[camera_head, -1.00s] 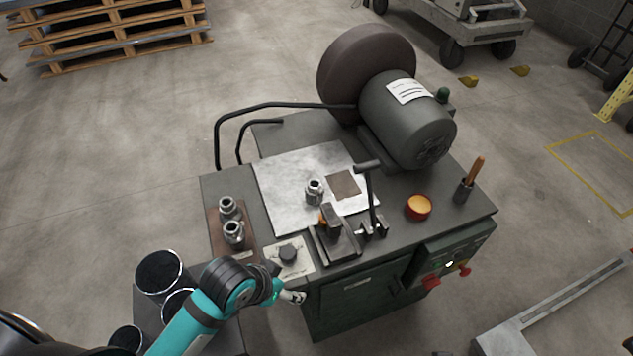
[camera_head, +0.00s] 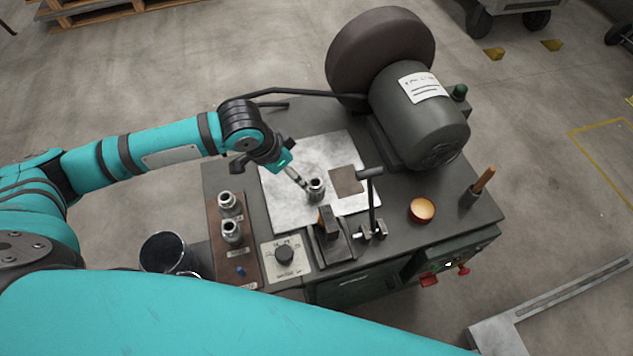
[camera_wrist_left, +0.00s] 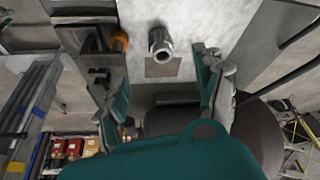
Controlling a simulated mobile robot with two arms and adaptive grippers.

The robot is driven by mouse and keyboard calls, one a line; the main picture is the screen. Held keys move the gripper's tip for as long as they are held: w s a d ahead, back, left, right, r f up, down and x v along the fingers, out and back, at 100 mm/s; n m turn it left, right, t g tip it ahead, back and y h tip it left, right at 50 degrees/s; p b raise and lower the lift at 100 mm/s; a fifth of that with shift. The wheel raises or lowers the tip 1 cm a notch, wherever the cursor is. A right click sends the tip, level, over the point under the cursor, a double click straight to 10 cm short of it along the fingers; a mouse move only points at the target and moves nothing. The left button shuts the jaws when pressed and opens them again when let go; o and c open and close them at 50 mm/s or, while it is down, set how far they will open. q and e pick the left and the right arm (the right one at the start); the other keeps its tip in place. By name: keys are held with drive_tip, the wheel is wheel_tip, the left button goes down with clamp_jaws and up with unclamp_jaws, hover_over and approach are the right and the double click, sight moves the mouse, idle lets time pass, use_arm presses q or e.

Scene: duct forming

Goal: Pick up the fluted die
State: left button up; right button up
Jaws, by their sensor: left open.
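A metallic, stepped cylindrical die (camera_head: 316,188) stands on the pale metal sheet (camera_head: 290,208) on the bench; any fluting is too small to make out. Two similar metal pieces, a rear one (camera_head: 228,202) and a front one (camera_head: 232,231), stand on a brown board at the left. My left gripper (camera_head: 297,178) is just left of the die on the sheet and above the sheet. In the left wrist view the die (camera_wrist_left: 160,44) lies beyond the gap between the open, empty fingers (camera_wrist_left: 164,78). My right gripper is not in view.
A clamp-like fixture with an upright lever (camera_head: 371,203) stands close in front and right of the die. A grinder motor (camera_head: 420,105) with a large wheel fills the back right. A dial plate (camera_head: 285,257), an orange-rimmed cup (camera_head: 422,210) and dark containers (camera_head: 163,252) are nearby.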

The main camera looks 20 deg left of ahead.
sight(315, 188)
use_arm(q)
drive_tip(key=p+x, duration=0.1)
drive_tip(key=x, duration=0.9)
drive_tip(key=shift+p+x, duration=0.8)
drive_tip(key=shift+x, duration=1.95)
drive_tip(key=shift+w+d+r, duration=0.1)
drive_tip(key=shift+w+d, duration=0.05)
drive_tip(key=shift+w, duration=0.05)
drive_tip(key=shift+c, duration=0.3)
drive_tip(key=shift+r, duration=0.1)
clamp_jaws()
